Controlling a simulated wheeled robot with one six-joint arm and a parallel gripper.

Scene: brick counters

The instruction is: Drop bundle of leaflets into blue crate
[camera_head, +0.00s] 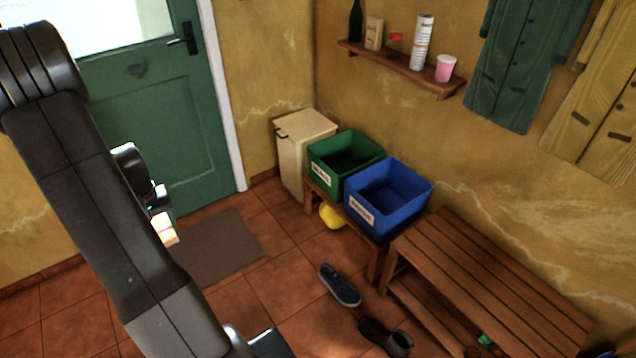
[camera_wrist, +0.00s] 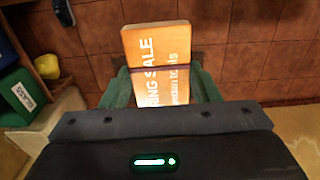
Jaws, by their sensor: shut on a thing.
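The bundle of leaflets (camera_wrist: 158,45) is orange with white "SALE" lettering and a dark band, and fills the middle of the wrist view. My gripper (camera_wrist: 160,88) is shut on it, with a green finger at each side. In the head view the bundle (camera_head: 164,229) shows as a small pale orange piece beside my arm, above the floor near the mat. The gripper itself is mostly hidden there by my arm. The blue crate (camera_head: 362,216) has a white label and stands on a low wooden bench, well to the right of the bundle. It looks empty.
A green crate (camera_head: 324,177) stands beside the blue one. A cream bin (camera_head: 293,160) is behind them. A slatted bench (camera_head: 490,280) is at the right, with shoes (camera_head: 340,285) on the floor before it. A wall shelf (camera_head: 400,67) hangs above. Tiled floor lies open near the mat (camera_head: 220,250).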

